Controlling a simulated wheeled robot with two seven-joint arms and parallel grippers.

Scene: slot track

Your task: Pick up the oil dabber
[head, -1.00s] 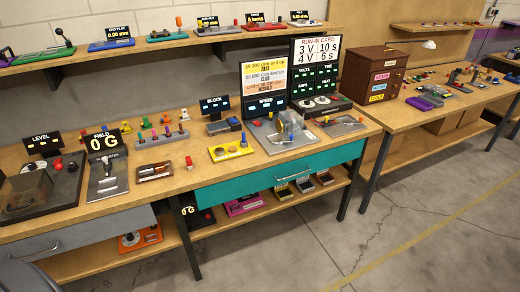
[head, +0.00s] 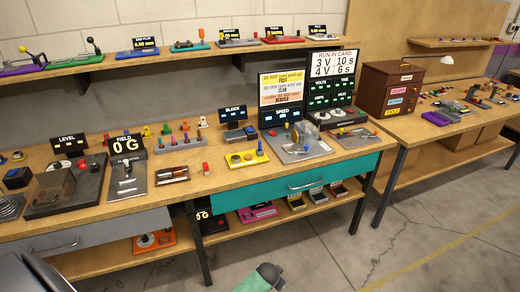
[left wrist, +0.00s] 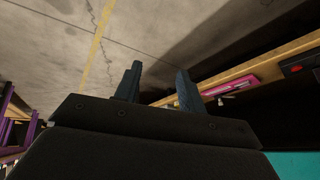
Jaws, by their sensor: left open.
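I cannot single out the oil dabber for sure. Small tools lie on a brown tray (head: 172,179) at the front of the bench, and a yellow plate (head: 247,160) with round parts and a small blue piece sits right of it. My left gripper (left wrist: 159,73) shows in the left wrist view with its two dark fingers apart and nothing between them. It is off the bench, with floor and the low shelf beyond it. My right gripper is not recognisable in any view.
The wooden bench (head: 110,215) is crowded with fixtures. A motor rig (head: 300,150) stands behind the teal drawer (head: 300,184). A lower shelf holds a pink tray (left wrist: 228,88) and other trays. A brown drawer box (head: 390,88) stands on the right bench. The floor (head: 345,235) in front is open.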

